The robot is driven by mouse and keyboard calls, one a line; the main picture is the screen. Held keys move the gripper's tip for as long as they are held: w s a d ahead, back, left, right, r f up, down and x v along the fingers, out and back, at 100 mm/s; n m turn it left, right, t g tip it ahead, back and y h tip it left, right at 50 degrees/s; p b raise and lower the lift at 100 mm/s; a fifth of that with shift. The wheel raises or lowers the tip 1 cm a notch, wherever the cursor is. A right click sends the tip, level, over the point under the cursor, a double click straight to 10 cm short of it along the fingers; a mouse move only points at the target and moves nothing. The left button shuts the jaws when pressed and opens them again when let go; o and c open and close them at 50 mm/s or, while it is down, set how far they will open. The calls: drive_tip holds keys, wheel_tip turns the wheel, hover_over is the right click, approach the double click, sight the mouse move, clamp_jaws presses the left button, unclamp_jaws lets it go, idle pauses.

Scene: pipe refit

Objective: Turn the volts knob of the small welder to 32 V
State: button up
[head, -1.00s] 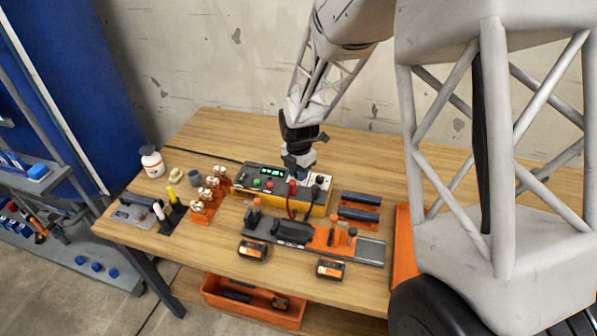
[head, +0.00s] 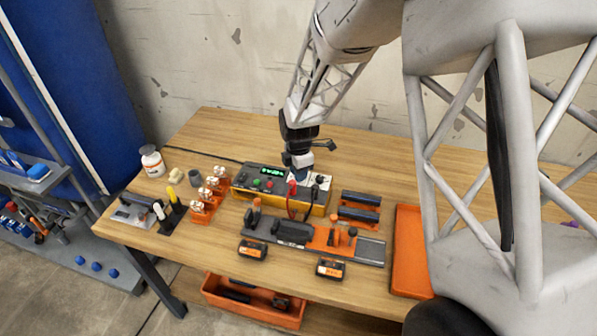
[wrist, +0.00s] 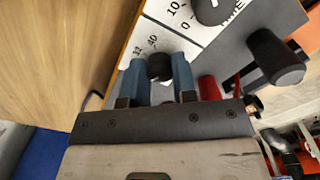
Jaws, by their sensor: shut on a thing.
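The small welder (head: 318,208) is a yellow box with a dark top panel and a lit green display (head: 271,171), standing on the bench. My gripper (head: 298,178) is over its right half, pointing down. In the wrist view, my gripper's (wrist: 158,80) two blue fingers are shut on a black knob (wrist: 160,68), one on each side. The numbers 32 and 40 are printed on the white scale beside this knob. The knob's pointer is hidden or too small to read. A second black knob (wrist: 212,10) has a scale marked 0 and 10.
A red part (wrist: 208,88) and a black-gripped post (wrist: 275,58) stand close to the fingers. An orange clamp fixture (head: 330,240) is in front of the welder, with dark bars (head: 360,207) to its right. An orange tray (head: 407,280) lies further right.

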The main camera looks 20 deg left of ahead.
drive_tip(key=m, duration=0.6)
drive_tip(key=shift+m, duration=0.3)
drive_tip(key=m, duration=0.6)
drive_tip(key=shift+m, duration=0.3)
drive_tip(key=o, duration=0.9)
drive_tip(key=shift+r, duration=0.1)
drive_tip(key=shift+r, duration=3.85)
